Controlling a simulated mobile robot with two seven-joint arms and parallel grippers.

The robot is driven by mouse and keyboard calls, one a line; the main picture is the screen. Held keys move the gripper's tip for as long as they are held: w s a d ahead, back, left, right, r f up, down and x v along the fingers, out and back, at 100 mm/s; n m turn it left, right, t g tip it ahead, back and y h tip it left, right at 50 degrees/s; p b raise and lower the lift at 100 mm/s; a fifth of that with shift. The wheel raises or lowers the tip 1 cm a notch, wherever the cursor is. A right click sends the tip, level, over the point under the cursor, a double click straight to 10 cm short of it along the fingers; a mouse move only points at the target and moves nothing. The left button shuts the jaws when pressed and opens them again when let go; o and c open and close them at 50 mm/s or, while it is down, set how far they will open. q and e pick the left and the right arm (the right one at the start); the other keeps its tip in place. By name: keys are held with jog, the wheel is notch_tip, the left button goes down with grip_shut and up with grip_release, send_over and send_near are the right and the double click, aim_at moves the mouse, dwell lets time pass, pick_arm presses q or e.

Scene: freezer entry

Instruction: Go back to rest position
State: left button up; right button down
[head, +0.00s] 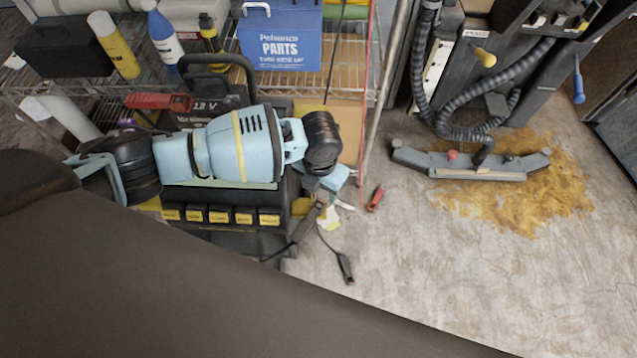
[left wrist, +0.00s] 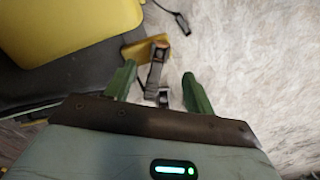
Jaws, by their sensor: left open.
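My left arm reaches in from the left in the head view, light blue with black joints. My left gripper (head: 327,200) points down over the floor, beside the black battery charger unit. In the left wrist view the two green fingers of the gripper (left wrist: 158,92) stand wide apart. A dark grey clamp-like piece (left wrist: 156,72) and a yellow piece (left wrist: 140,48) show below, between and beyond the fingers. Nothing appears gripped. My right gripper is in neither view.
A wire shelf (head: 345,78) holds a blue parts box (head: 281,40) and bottles. A red clamp (head: 375,199) and a black cable end (head: 345,268) lie on the floor. A floor squeegee (head: 470,165) sits on a brown stain (head: 545,200). Floor at lower right is clear.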

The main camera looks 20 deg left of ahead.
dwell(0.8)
pick_arm(q)
jog(key=shift+s+d+f, duration=0.1)
jog(key=shift+d, duration=0.05)
jog(key=s+d+f+n+t+h, duration=0.1)
jog(key=s+d+f+n+h, duration=0.25)
jog(key=s+d+n, duration=0.4)
jog(key=s+d+f+n+t+h, duration=0.1)
jog(key=s+d+f+n+h, duration=0.25)
jog(key=s+n, duration=0.7)
jog(key=s+a+r+n+t+y, duration=0.1)
jog(key=s+a+n+t+y, duration=0.35)
jog(key=s+a+n, duration=1.45)
jog(key=w+r+t+p, duration=0.1)
jog(key=w+r+p, duration=0.1)
jog(key=r+p, duration=0.8)
jog(key=w+r+t+p, duration=0.1)
jog(key=w+r+p, duration=0.2)
jog(key=r+p, duration=0.7)
jog(key=shift+d+r+m+p, duration=0.25)
jog(key=shift+r+m+p, duration=0.05)
jog(key=shift+r+p, duration=0.1)
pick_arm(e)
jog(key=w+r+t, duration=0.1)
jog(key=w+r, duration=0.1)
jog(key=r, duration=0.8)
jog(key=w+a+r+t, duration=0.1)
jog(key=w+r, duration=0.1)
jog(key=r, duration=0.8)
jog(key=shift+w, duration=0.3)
